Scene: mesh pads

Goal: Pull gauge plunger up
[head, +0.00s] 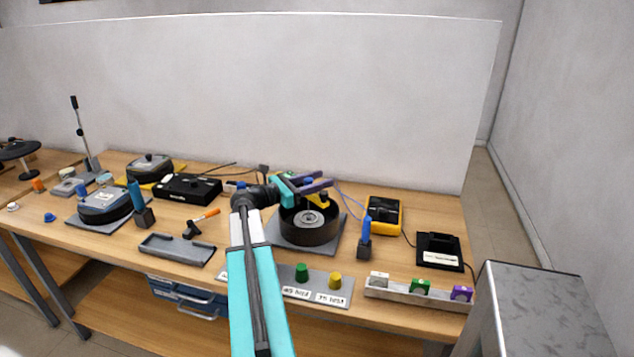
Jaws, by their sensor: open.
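My gripper (318,186), with purple fingers, is open above the back of a round black housing (307,232). A small yellow part (319,199) shows right beside and below the fingers, over the housing's rear rim; it may be the gauge. A bit of blue shows between the fingers. No plunger can be made out, as the fingers and wrist cover much of this spot. I cannot tell whether the fingers touch the yellow part. The housing sits on a grey pad (287,249) and has a pale ringed hub inside.
Blue-handled tools stand in dark holders at right (364,238) and left (142,205). A yellow meter (384,216) and black scale (438,250) lie right. A grey tray (177,249) and button panel (318,286) are in front. A white panel (250,90) stands behind.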

